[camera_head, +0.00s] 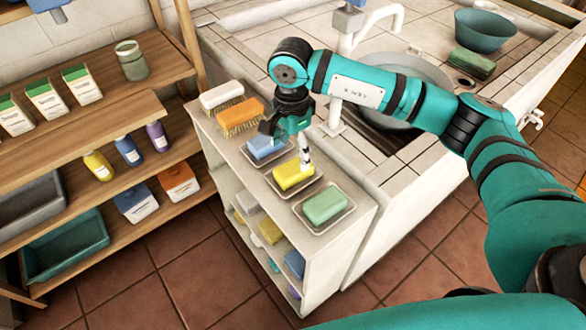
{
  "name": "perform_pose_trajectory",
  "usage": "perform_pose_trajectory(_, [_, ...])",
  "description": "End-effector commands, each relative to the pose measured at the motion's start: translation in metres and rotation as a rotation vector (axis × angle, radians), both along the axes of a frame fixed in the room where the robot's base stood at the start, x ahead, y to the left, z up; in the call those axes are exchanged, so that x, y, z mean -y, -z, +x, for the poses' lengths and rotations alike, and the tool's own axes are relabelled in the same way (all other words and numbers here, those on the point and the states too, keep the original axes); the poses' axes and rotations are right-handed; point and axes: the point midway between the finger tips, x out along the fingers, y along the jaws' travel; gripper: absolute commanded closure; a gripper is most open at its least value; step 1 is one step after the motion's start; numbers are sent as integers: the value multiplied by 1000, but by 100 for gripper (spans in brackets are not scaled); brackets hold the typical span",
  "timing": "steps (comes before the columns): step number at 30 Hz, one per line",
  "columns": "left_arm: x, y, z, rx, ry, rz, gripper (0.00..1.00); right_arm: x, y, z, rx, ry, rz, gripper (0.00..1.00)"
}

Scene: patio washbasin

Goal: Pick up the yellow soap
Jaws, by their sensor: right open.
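The yellow soap (293,174) lies in a shallow dish (312,184) on top of the small white shelf unit, between the blue soap (266,146) and the green soap (325,205). My right gripper (287,146) is open and empty, pointing down. One finger comes down close to the far right part of the yellow soap; I cannot tell whether it touches. The other finger is near the blue soap and hides part of it. My left gripper is not in view.
Brushes (241,117) lie at the far end of the unit. The tiled washbasin counter (368,185) with its tap (346,45) stands to the right. A wooden shelf (130,110) with bottles and boxes is on the left.

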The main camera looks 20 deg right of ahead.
Motion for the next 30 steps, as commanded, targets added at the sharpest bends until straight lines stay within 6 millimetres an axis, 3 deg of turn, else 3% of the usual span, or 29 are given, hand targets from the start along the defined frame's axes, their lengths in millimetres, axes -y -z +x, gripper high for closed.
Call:
perform_pose_trajectory(8, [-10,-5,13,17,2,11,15,0,23,0,-1,1,0,23])
perform_pose_trajectory(18, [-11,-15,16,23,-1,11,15,3,67,-4,-1,1,1,23])
perform_pose_trajectory(26, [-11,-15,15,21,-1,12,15,3,71,-3,1,1,0,23])
perform_pose_trajectory(30, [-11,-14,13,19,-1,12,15,3,71,-3,1,1,0,37])
